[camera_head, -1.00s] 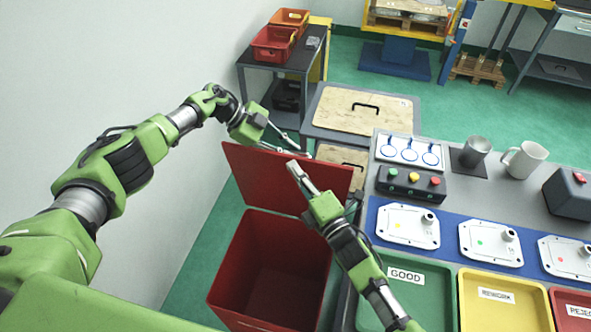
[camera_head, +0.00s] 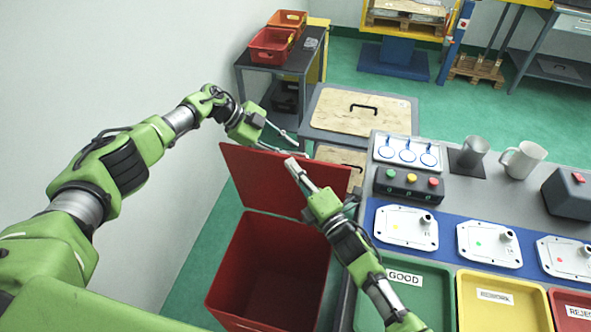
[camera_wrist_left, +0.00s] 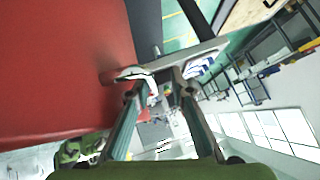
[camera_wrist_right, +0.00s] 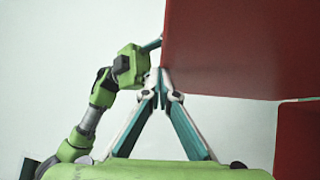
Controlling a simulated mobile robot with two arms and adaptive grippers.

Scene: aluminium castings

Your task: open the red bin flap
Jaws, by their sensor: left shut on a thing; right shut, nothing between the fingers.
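The red bin (camera_head: 270,262) stands open on the floor, and I see into its dark, empty-looking inside. Its red flap (camera_head: 262,180) is tilted up at the bin's far side. My left gripper (camera_head: 300,148) is at the flap's far top edge. In the left wrist view its fingers (camera_wrist_left: 158,86) are shut on a pale metal bar, the flap's handle (camera_wrist_left: 190,62), beside the red panel (camera_wrist_left: 60,70). My right gripper (camera_head: 290,164) is shut and empty in front of the flap. In the right wrist view its closed tips (camera_wrist_right: 164,84) are near the red panel's edge; contact is unclear.
A workbench (camera_head: 540,205) on the right carries a button box (camera_head: 408,183), white castings (camera_head: 406,228), mugs, and green (camera_head: 425,300), yellow and red trays. A wheeled cart (camera_head: 362,110) stands behind the flap. A white wall (camera_head: 90,60) is on the left.

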